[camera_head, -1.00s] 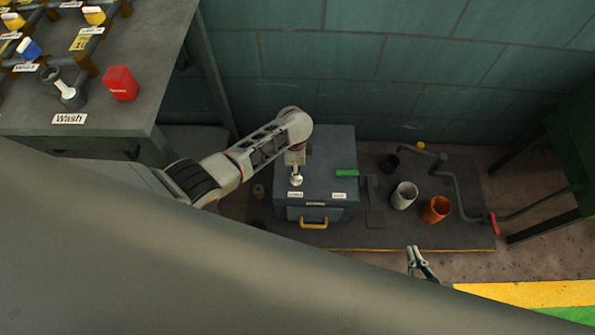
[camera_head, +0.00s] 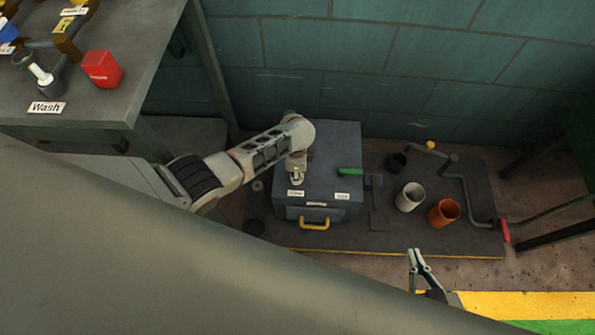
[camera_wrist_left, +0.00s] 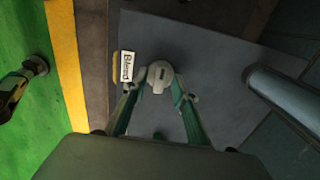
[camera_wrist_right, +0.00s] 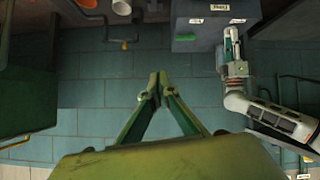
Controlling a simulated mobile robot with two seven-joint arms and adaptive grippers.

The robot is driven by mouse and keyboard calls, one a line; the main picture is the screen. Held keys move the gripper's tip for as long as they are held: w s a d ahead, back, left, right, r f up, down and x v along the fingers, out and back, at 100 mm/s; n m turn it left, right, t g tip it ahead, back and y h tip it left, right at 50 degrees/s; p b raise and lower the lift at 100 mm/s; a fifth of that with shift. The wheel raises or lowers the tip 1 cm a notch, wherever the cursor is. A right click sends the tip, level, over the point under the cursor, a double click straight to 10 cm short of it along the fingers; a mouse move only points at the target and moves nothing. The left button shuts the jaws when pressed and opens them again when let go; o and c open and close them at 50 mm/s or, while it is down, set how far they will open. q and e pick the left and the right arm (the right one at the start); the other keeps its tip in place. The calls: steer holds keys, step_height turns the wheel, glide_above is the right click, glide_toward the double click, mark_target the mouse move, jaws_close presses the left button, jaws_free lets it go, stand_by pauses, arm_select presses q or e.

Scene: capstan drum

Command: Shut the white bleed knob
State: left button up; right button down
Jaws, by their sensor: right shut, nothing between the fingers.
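The white bleed knob (camera_wrist_left: 160,76) is beside the white "Bleed" label (camera_wrist_left: 127,66) on top of a grey box (camera_head: 335,150). My left gripper (camera_wrist_left: 161,88) points down at it, one fingertip on each side of the knob. Whether the fingers touch it or leave small gaps, I cannot tell. In the head view, my left gripper (camera_head: 297,176) is over the box's front left corner and mostly covers the knob. My right gripper (camera_head: 414,254) is shut and empty, away from the box; its closed tips show in the right wrist view (camera_wrist_right: 158,86).
The box also has a green handle (camera_head: 349,171) on top and a yellow handle (camera_head: 314,224) in front. A white cup (camera_head: 410,197), an orange cup (camera_head: 443,212) and a pipe with a red end (camera_head: 505,230) are to the right. A workbench (camera_head: 120,85) is at left.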

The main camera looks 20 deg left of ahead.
arm_select(q)
jaws_close()
arm_select(e)
steer(key=shift+s+d+f, duration=0.1)
steer(key=shift+s+f, duration=0.1)
arm_select(q)
steer(key=shift+r+n, duration=0.1)
steer(key=shift+n, duration=0.2)
steer(key=n+p, duration=0.1)
steer(key=n, duration=0.2)
steer(key=shift+n, duration=0.3)
steer(key=n, duration=0.2)
steer(key=shift+n, duration=0.4)
steer(key=n+p, duration=0.1)
steer(key=n, duration=0.9)
steer(key=shift+s+n, duration=0.1)
steer(key=shift+n, duration=0.3)
arm_select(e)
steer(key=shift+s+d, duration=0.15)
steer(key=shift+d, duration=0.15)
